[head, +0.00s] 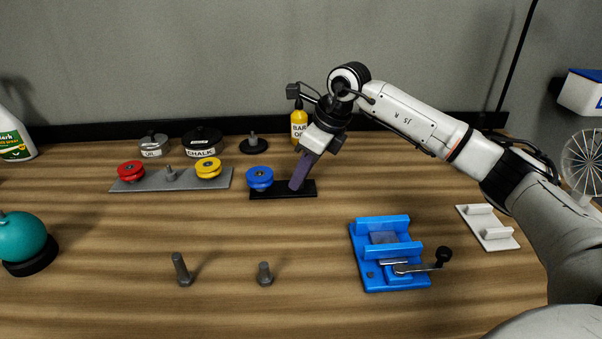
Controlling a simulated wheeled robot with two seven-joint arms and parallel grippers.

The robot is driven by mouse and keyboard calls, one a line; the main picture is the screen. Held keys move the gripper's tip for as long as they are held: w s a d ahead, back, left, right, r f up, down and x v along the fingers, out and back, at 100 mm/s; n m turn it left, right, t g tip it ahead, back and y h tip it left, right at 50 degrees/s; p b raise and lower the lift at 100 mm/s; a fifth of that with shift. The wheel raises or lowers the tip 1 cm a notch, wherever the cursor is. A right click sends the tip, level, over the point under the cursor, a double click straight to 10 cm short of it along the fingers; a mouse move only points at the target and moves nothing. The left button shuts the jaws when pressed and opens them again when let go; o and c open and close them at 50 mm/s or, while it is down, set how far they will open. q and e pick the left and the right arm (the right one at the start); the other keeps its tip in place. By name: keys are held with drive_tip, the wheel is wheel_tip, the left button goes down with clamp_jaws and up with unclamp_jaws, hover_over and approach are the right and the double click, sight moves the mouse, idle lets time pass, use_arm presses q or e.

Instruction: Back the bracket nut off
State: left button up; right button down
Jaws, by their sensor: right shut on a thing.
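My right gripper (297,185) points down, tilted, with its purple fingers at the right part of a short black plate (283,194). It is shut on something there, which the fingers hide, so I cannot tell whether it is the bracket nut. A blue round knob-like nut (260,177) sits on the left end of the same plate, apart from the fingers. A grey plate (150,184) to the left carries a red nut (131,170), a yellow nut (208,168) and a bare stud (170,173) between them. My left gripper is not in view.
Two loose bolts (181,270) (265,274) stand in front. A blue vise (380,280) and a white bracket (487,228) lie to the right.

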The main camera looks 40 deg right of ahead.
drive_tip(key=c, duration=1.6)
unclamp_jaws()
drive_tip(key=shift+r, duration=0.15)
drive_tip(key=v, duration=1)
drive_tip(key=shift+s, duration=0.1)
drive_tip(key=x, duration=1)
drive_tip(key=shift+f, duration=0.25)
drive_tip(key=shift+r, duration=0.15)
